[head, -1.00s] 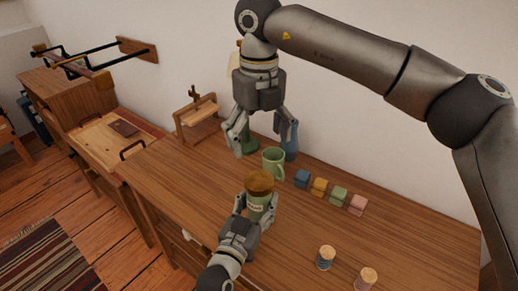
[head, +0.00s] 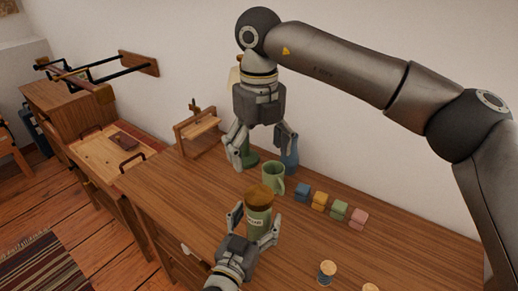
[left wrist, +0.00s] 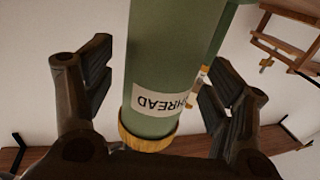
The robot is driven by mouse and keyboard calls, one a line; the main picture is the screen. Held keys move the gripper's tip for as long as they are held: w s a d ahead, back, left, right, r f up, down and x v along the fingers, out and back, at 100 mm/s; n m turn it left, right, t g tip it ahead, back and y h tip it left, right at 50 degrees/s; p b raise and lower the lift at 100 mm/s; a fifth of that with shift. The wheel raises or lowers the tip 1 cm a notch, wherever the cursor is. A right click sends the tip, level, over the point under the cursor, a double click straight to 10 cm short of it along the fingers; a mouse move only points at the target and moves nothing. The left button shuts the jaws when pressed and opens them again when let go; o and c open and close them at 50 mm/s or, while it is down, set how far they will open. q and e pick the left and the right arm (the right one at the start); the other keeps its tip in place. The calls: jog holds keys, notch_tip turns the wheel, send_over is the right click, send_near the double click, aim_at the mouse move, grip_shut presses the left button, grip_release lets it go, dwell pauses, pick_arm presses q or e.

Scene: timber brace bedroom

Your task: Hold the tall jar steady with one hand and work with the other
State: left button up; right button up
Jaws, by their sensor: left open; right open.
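The tall jar (head: 258,219) is green with a brown lid and a pale label, upright on the wooden counter. In the left wrist view the jar (left wrist: 170,65) appears upside down, its label reading THREAD. My left gripper (head: 256,224) is open, with one finger on either side of the jar. In the left wrist view, gaps show between the jar and both fingers (left wrist: 160,90). My right gripper (head: 262,150) is open and empty, pointing down above and behind the jar, near the green mug (head: 272,178).
A blue bottle (head: 290,158) stands behind the mug. Small blue (head: 302,192), orange (head: 319,200), green (head: 338,210) and pink (head: 357,218) blocks form a row to the right. Thread spools (head: 327,272) stand at the front. A wooden stand (head: 197,132) is at the back left.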

pick_arm(q)
jog(key=v, duration=1.1)
jog(key=shift+d, duration=0.1)
